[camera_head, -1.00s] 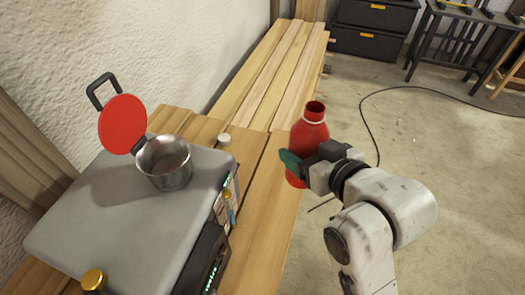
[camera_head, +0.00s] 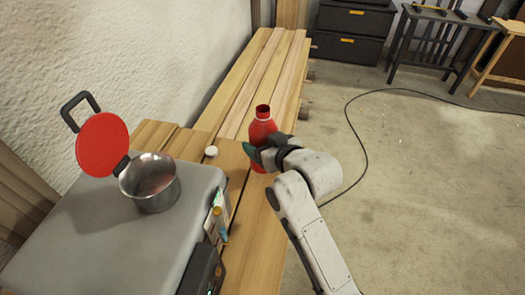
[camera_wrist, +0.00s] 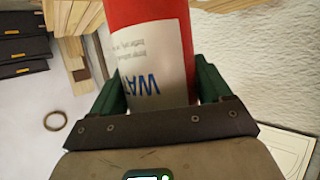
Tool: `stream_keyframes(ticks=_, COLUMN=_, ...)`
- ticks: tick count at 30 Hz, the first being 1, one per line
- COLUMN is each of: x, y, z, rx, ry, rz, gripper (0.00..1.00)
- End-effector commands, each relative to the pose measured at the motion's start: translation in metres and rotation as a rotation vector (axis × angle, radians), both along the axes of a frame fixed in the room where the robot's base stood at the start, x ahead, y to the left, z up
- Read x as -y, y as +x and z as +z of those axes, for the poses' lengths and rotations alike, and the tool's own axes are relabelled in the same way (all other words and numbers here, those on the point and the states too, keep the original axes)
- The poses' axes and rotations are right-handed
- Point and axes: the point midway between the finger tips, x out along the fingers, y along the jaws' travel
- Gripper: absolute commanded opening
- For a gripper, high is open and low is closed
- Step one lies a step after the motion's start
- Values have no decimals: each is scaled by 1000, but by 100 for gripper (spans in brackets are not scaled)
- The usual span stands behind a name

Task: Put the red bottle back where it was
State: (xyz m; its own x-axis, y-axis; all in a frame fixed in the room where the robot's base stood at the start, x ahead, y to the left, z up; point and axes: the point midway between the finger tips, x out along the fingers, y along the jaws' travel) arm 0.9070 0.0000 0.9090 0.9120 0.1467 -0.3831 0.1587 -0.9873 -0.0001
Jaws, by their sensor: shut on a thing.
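In the wrist view the red bottle (camera_wrist: 150,50) shows a white label with blue letters. My gripper (camera_head: 255,152) is shut on it, with a green finger on each side in the wrist view (camera_wrist: 150,95). The bottle's lower part is partly hidden by the gripper, and I cannot tell whether its base touches the wood.
A grey case (camera_head: 100,235) holds a metal pot (camera_head: 150,195) and a red paddle-like disc (camera_head: 103,145) with a black handle. A small white cap (camera_head: 211,151) lies on the laths left of the bottle. Long laths (camera_head: 255,80) run back along the wall. A black cable (camera_head: 362,150) lies on the floor.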

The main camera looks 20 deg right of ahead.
Motion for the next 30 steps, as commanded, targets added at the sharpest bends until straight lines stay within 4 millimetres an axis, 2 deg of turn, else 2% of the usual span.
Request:
stream_keyframes(ticks=3, x=0, y=8, z=-9, rx=-1, ry=-1, rz=-1, gripper=42)
stream_keyframes(ticks=9, x=0, y=6, z=-34, rx=-1, ry=-1, rz=-1, gripper=42)
stream_keyframes(ticks=22, x=0, y=6, z=-41, rx=1, ry=0, rz=0, gripper=42)
stream_keyframes(ticks=23, x=0, y=6, z=-40, rx=0, ry=0, rz=0, gripper=80)
stream_keyframes(ticks=30, x=0, y=6, z=-40, rx=0, ry=0, rz=0, gripper=100)
